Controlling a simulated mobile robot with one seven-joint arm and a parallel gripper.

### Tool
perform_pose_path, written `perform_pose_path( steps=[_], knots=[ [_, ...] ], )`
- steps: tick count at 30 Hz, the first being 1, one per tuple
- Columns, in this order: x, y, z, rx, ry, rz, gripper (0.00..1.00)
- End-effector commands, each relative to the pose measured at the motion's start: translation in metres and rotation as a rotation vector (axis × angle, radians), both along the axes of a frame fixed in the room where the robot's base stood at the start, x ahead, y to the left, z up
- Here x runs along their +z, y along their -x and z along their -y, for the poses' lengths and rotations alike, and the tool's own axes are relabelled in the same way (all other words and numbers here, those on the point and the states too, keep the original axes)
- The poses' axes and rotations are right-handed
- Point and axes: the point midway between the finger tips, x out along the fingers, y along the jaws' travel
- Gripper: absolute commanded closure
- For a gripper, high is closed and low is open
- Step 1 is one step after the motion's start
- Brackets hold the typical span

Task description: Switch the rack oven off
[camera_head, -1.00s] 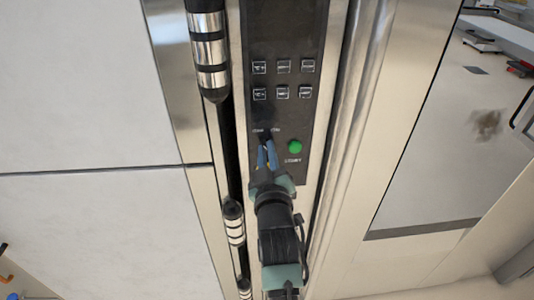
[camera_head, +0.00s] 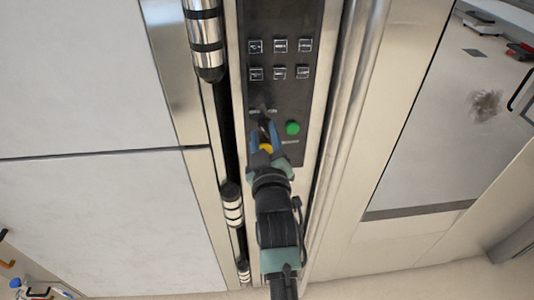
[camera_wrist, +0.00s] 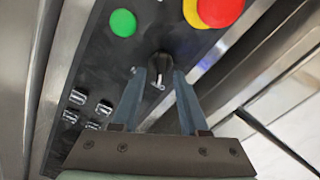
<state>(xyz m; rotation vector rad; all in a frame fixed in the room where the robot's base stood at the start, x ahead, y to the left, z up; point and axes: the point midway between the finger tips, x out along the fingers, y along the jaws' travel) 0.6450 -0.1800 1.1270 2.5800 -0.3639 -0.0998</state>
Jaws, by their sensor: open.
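The oven's dark control panel (camera_head: 286,98) stands upright in the head view. A black rotary knob (camera_wrist: 160,66) with a white mark is on it, with small labels near it in the head view. My gripper (camera_head: 265,127) is open at the knob. In the wrist view its blue fingers (camera_wrist: 159,74) stand on either side of the knob, with the tips close to it. I cannot tell whether they touch it. In the head view the fingers largely hide the knob.
A green button (camera_head: 292,128) is right of the knob; it also shows in the wrist view (camera_wrist: 123,22). A red button on a yellow base (camera_wrist: 218,8) is near the knob. Several square buttons (camera_head: 280,60) are above. A vertical metal bar (camera_head: 335,100) runs right of the panel.

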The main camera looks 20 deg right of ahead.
Motion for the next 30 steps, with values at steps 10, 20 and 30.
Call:
perform_pose_path(
  steps=[10,20,30],
  knots=[
    [-0.004,0.055,-0.016,-0.001,-0.004,-0.002,0.56],
    [-0.003,0.106,-0.031,-0.001,-0.002,-0.003,0.56],
    [-0.001,0.119,-0.034,0.0,-0.001,-0.002,0.56]
  ],
)
